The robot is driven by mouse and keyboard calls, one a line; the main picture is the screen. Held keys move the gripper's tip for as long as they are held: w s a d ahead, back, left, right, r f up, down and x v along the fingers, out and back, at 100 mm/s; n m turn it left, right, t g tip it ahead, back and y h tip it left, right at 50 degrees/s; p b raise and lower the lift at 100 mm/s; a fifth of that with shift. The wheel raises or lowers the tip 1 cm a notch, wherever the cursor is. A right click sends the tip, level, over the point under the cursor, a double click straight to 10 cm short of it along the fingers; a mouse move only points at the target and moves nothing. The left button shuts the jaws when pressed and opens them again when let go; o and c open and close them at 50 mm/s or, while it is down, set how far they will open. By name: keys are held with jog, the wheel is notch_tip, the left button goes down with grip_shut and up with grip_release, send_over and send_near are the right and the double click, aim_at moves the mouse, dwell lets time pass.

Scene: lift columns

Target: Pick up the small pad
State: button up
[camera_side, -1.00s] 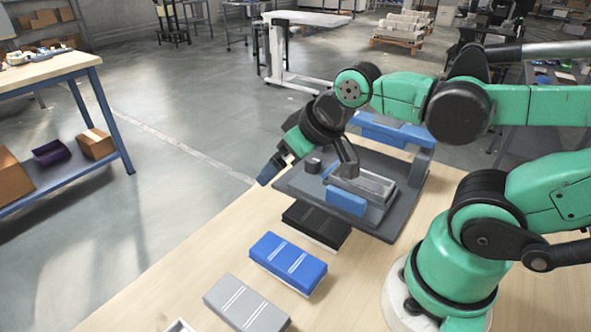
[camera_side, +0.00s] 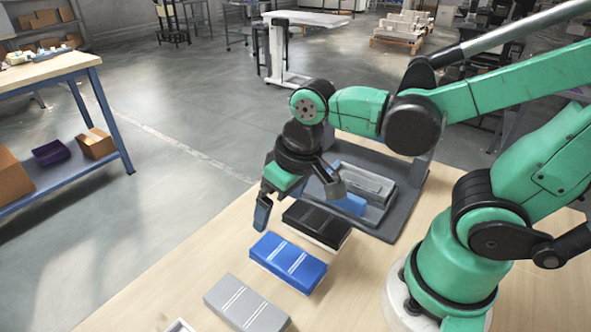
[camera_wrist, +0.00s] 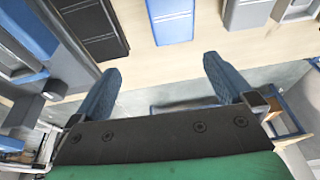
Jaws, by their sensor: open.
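Black (camera_side: 316,226), blue (camera_side: 288,262) and grey (camera_side: 247,303) flat blocks lie in a row on the wooden table, each with pale stripes on top. I cannot tell which thing is the small pad. My gripper (camera_side: 299,207) is open and empty, above the table by the black block. In the wrist view, my two blue fingers are spread (camera_wrist: 163,68), with the black (camera_wrist: 93,28), blue (camera_wrist: 172,20) and grey (camera_wrist: 245,12) blocks past their tips. The arm partly hides the dark tray behind.
The dark tray (camera_side: 400,213) holds a grey metal block (camera_side: 366,182) and a blue part (camera_side: 350,204). A pale grey object (camera_side: 181,326) is cut off at the bottom edge. A side bench (camera_side: 50,71) stands far left.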

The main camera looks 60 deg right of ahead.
aim_at(287, 257)
jog(key=s+a+f+g, duration=0.2)
jog(key=f+g, duration=0.1)
jog(key=shift+s+a+h, duration=0.2)
jog(key=shift+s+h, duration=0.1)
jog(key=shift+f, duration=2.65)
jog(key=c, duration=1.3)
jog(key=shift+r, duration=0.15)
